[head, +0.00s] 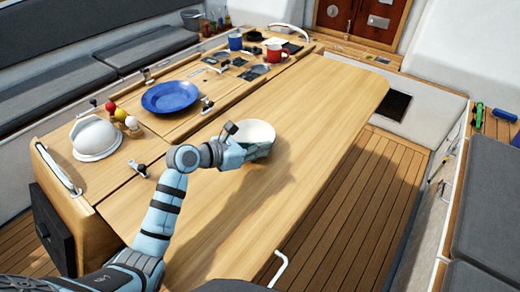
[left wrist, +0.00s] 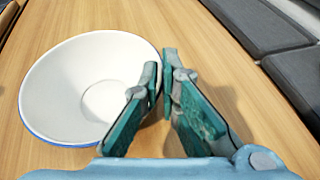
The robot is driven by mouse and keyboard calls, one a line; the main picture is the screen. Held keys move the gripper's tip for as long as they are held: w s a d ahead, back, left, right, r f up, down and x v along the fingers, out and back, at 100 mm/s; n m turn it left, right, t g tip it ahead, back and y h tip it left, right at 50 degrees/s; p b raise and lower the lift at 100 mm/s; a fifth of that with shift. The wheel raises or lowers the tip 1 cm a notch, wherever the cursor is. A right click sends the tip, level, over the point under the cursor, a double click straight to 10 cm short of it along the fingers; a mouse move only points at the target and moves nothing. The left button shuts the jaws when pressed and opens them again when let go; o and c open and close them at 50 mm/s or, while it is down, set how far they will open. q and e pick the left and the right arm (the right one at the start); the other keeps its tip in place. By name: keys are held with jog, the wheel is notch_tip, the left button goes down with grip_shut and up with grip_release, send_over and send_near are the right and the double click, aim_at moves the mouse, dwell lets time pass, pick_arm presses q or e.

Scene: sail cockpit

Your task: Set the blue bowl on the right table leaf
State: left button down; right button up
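The blue bowl (head: 256,132) is white inside with a thin blue edge on its rim, and it is over the right table leaf (head: 320,95). In the left wrist view the bowl (left wrist: 62,85) fills the left side, its open side facing the camera. My left gripper (head: 256,150) is at the bowl's near side. In the left wrist view its fingertips (left wrist: 160,75) are close together at the rim, one finger over the inside and one outside. The fingers hide part of the rim. I cannot tell whether the bowl's base touches the leaf. My right gripper is out of view.
A blue plate (head: 171,96), a white domed item (head: 96,138) and small red, yellow and white balls (head: 120,115) are on the table's left part. A red mug (head: 277,53) and blue mug (head: 235,41) stand at the back. The leaf beyond the bowl is clear.

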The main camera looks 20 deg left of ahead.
pick_arm(q)
jog(key=c, duration=1.8)
grip_release()
jog(key=shift+r, duration=0.1)
jog(key=p+v, duration=0.2)
jog(key=v, duration=1)
